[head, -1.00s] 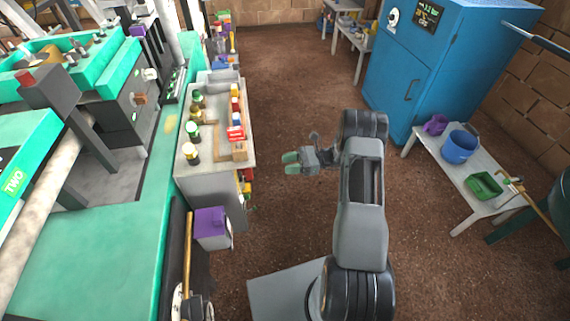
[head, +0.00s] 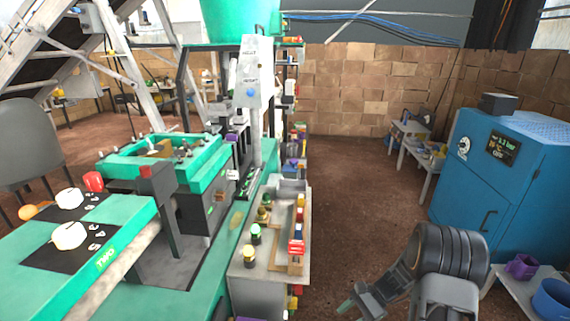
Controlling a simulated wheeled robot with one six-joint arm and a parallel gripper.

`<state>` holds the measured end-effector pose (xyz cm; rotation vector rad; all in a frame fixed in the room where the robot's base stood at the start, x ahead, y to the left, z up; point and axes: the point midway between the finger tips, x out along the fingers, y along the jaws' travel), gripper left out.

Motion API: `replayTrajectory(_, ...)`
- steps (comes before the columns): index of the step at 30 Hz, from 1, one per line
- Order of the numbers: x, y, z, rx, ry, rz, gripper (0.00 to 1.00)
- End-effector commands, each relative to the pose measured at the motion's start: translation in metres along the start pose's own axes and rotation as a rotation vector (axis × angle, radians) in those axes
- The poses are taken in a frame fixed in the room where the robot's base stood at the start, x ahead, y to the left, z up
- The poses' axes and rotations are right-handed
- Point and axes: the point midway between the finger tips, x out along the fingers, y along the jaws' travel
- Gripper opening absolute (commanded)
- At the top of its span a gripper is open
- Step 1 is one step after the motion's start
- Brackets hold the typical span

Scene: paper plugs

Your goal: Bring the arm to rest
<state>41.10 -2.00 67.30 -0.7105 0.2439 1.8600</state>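My arm (head: 440,262) shows at the lower right of the head view, folded at a black-ringed joint and partly cut off by the bottom edge. My gripper (head: 348,304) is low in the picture, to the left of that joint, over the brown floor and apart from everything. Its green fingertips are small and close together, and I cannot tell whether they are open or shut. I see nothing hanging from it.
Green machinery (head: 100,239) fills the left. A blue cabinet (head: 478,190) and a low table (head: 514,291) with purple and blue containers stand right. Brown floor (head: 350,200) lies open between.

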Motion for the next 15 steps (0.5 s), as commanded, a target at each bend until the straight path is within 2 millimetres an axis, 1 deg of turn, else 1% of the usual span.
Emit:
replayTrajectory(1, -0.015, 0.003, 0.027, -0.076, 0.074, 0.059, 0.45)
replayTrajectory(7, -0.059, 0.024, 0.104, -0.402, 0.368, 0.298, 0.45)
replayTrajectory(9, -0.075, 0.029, 0.132, -0.516, 0.464, 0.369, 0.45)
replayTrajectory(11, -0.088, 0.032, 0.155, -0.609, 0.547, 0.424, 0.45)
replayTrajectory(12, -0.097, 0.034, 0.171, -0.670, 0.598, 0.457, 0.45)
replayTrajectory(14, -0.108, 0.037, 0.193, -0.751, 0.671, 0.498, 0.45)
replayTrajectory(15, -0.115, 0.038, 0.207, -0.801, 0.718, 0.520, 0.45)
